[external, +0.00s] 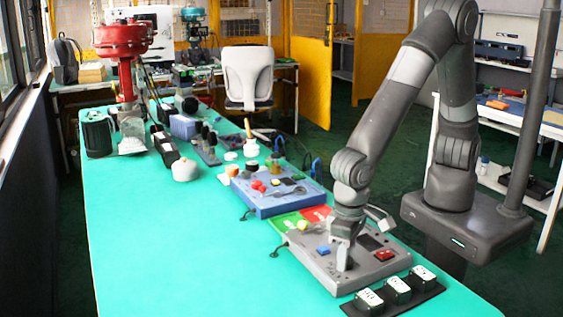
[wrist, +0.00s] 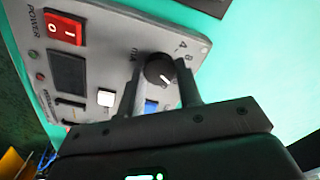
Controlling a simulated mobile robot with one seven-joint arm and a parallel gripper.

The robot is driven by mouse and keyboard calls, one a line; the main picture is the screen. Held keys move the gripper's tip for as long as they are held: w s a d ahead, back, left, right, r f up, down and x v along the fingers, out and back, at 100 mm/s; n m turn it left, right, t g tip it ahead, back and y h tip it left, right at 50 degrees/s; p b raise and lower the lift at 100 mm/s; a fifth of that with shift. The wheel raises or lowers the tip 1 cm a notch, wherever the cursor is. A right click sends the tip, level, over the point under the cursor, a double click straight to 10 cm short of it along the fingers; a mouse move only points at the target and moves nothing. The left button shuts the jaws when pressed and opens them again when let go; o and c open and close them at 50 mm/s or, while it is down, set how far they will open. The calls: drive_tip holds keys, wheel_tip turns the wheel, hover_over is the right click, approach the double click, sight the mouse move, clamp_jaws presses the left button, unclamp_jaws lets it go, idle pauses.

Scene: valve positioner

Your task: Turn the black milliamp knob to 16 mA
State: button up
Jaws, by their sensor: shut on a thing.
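The grey control box (external: 365,262) stands on the green table, and its panel fills the upper part of the wrist view (wrist: 112,45). The black milliamp knob (wrist: 158,68) has a white pointer line, the label mA on one side and the marks 4 and 8 beyond it. The other marks are hidden or unreadable. My gripper (external: 344,258) is over the box, with its fingers pointing down. In the wrist view, my gripper (wrist: 161,78) has one finger on each side of the knob and is shut on it. In the external view the gripper hides the knob.
The box also carries a red power switch (wrist: 64,27), a dark display (wrist: 68,71), a white button (wrist: 106,97) and a blue part (wrist: 151,106). A strip of sockets (external: 397,290) lies in front. A blue box (external: 275,190) stands behind.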

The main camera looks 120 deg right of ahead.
drive_tip(key=o, duration=1)
drive_tip(key=shift+r, duration=0.1)
wheel_tip(320, 180, up, 11)
drive_tip(key=shift+f, duration=0.2)
drive_tip(key=s+d+r+n+t, duration=0.2)
drive_tip(key=s+d+r+n, duration=0.1)
drive_tip(key=s+r, duration=0.2)
drive_tip(key=s+d+r+n+t, duration=0.1)
drive_tip(key=s+d+r+n, duration=0.2)
drive_tip(key=s, duration=0.7)
drive_tip(key=s+d+r+n+t, duration=0.2)
drive_tip(key=s+d+r+n, duration=0.2)
drive_tip(key=s+r, duration=0.3)
drive_tip(key=shift+s+r+n+t, duration=0.2)
drive_tip(key=shift+s+n+t, duration=0.15)
drive_tip(key=shift+n, duration=0.25)
